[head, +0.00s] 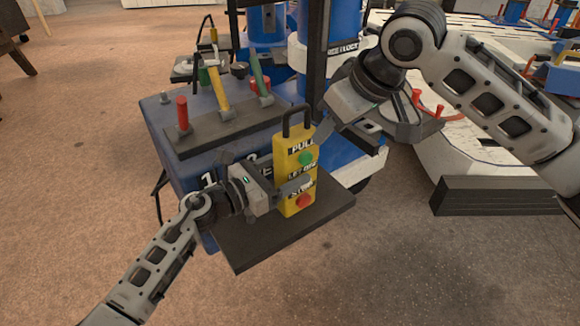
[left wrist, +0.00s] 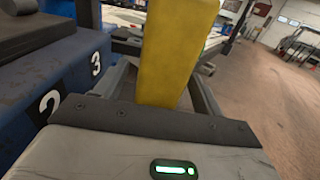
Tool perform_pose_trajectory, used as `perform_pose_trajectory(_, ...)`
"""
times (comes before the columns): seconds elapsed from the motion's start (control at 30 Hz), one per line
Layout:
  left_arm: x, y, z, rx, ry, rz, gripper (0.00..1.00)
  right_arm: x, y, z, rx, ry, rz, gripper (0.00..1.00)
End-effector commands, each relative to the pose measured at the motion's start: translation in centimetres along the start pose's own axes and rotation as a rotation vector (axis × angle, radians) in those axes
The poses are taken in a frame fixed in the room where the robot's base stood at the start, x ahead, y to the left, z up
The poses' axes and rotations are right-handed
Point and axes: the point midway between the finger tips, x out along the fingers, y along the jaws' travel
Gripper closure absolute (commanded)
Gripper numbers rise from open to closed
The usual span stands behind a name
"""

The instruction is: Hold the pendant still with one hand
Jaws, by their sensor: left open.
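The yellow pendant (head: 283,160) stands upright near the blue bench, with a black loop handle on top, a green button and a red button on its face, and dark printed labels. My left gripper (head: 284,183) is open around its lower half, one finger crossing the front face. The left wrist view shows the pendant (left wrist: 178,50) between the two spread fingers, with a gap at least on the right. My right gripper (head: 322,130) is beside the pendant's upper right; its finger opening is not clear.
A dark plate (head: 250,240) spreads below the pendant. The blue bench (head: 165,130) behind carries a dark panel with red, yellow and green levers (head: 218,92). Dark stacked slabs (head: 495,195) lie at right. The brown floor in front is open.

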Motion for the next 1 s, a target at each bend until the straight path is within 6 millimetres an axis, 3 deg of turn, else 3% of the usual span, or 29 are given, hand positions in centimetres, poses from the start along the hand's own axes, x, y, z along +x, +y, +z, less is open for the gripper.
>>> perform_pose_trajectory(0.13,1.11,-0.03,0.03,0.000,0.000,-0.001,0.31,0.00,-0.01,0.00,0.000,0.000,0.000,0.64)
perform_pose_trajectory(0.47,1.33,-0.03,-0.02,0.000,0.001,0.000,0.31,0.00,0.00,0.00,0.000,0.000,0.000,0.64)
perform_pose_trajectory(0.7,1.31,-0.03,-0.01,0.000,0.001,0.000,0.95,0.00,0.00,0.00,0.000,0.000,0.000,0.64)
perform_pose_trajectory(1.0,1.30,-0.04,-0.02,0.000,0.001,-0.001,0.95,0.00,0.00,0.00,0.000,0.000,0.000,0.64)
